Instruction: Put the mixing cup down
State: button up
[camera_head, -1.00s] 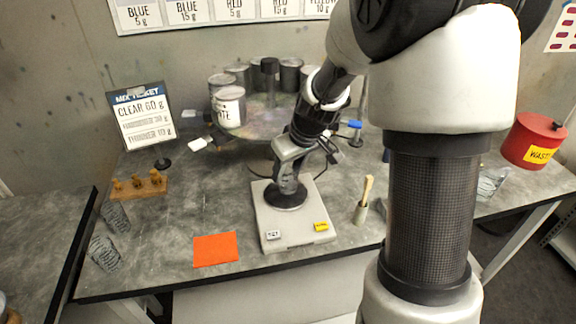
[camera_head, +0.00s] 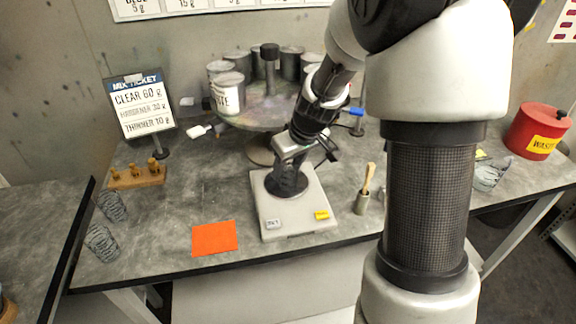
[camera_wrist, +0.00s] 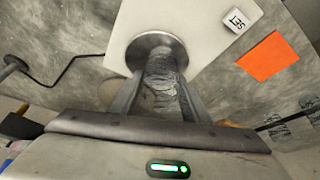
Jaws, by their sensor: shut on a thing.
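The mixing cup (camera_wrist: 162,72) is a clear cup with grey markings, seen between my fingers in the wrist view. My gripper (camera_wrist: 160,95) is shut on it, one finger on each side. In the head view my gripper (camera_head: 290,165) is over the white scale (camera_head: 292,215), and the cup there is mostly hidden by it. The cup appears at the scale's dark round pan (camera_head: 286,188); I cannot tell whether its base touches the pan. The scale and its round pan (camera_wrist: 150,42) also show in the wrist view.
An orange card (camera_head: 214,238) lies left of the scale. A brush in a small pot (camera_head: 361,203) stands at its right. Clear cups (camera_head: 103,242) stand at the table's left edge. A turntable with cans (camera_head: 255,118) is behind, and a red waste bin (camera_head: 538,131) is far right.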

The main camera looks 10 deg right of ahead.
jog(key=shift+f+b, duration=0.3)
jog(key=shift+f, duration=0.1)
jog(key=o, duration=1.2)
jog(key=shift+r, duration=0.1)
jog(key=p+v, duration=0.1)
jog(key=v, duration=1.6)
jog(key=shift+s+r+p, duration=0.1)
jog(key=shift+s+p, duration=0.05)
jog(key=shift+p, duration=0.15)
